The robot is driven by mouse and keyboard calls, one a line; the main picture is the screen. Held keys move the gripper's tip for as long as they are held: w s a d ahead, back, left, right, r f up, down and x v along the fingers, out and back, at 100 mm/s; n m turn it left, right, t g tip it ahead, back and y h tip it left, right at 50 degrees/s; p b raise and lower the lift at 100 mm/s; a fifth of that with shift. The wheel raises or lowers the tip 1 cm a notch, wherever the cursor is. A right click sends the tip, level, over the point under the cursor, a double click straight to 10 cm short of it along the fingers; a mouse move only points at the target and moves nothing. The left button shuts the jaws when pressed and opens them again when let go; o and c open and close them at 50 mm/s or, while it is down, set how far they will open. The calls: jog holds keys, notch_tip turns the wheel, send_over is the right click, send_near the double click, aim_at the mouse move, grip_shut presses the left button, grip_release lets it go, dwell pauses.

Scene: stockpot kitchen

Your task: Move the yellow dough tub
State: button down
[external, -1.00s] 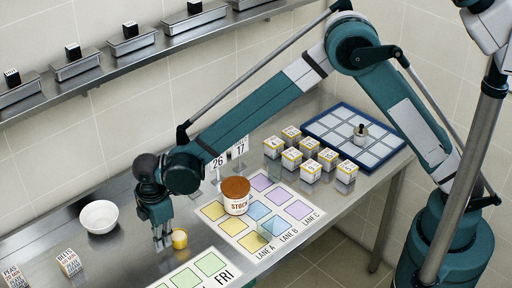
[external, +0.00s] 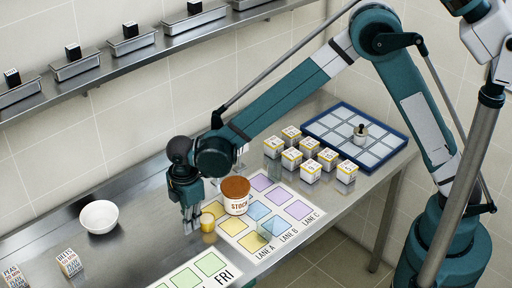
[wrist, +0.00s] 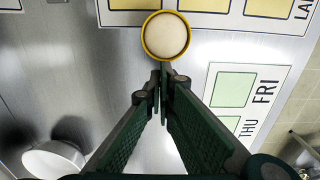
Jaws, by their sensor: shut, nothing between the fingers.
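The yellow dough tub (external: 208,223) is a small upright cup with pale dough inside. It stands at the near-left edge of the lane mat (external: 262,250), beside the yellow squares of lane A. In the wrist view the tub (wrist: 166,36) overlaps the mat's edge. My gripper (external: 191,228) is shut and empty, low over the steel counter just left of the tub. In the wrist view its fingertips (wrist: 161,72) point at the tub's rim and are touching it or very close; I cannot tell which.
A brown-lidded stock pot (external: 236,197) stands on the mat behind the tub. A green-squared FRI mat (external: 188,279) lies in front. A white bowl (external: 99,217) is at left. Several labelled cubes (external: 310,171) and a blue-rimmed tray (external: 322,139) are farther right.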

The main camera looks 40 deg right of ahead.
jog(key=shift+a, duration=0.7)
jog(key=a, duration=0.3)
jog(key=shift+b, duration=0.4)
notch_tip(320, 180, up, 10)
jog(key=p, duration=0.1)
jog(key=shift+d, duration=0.2)
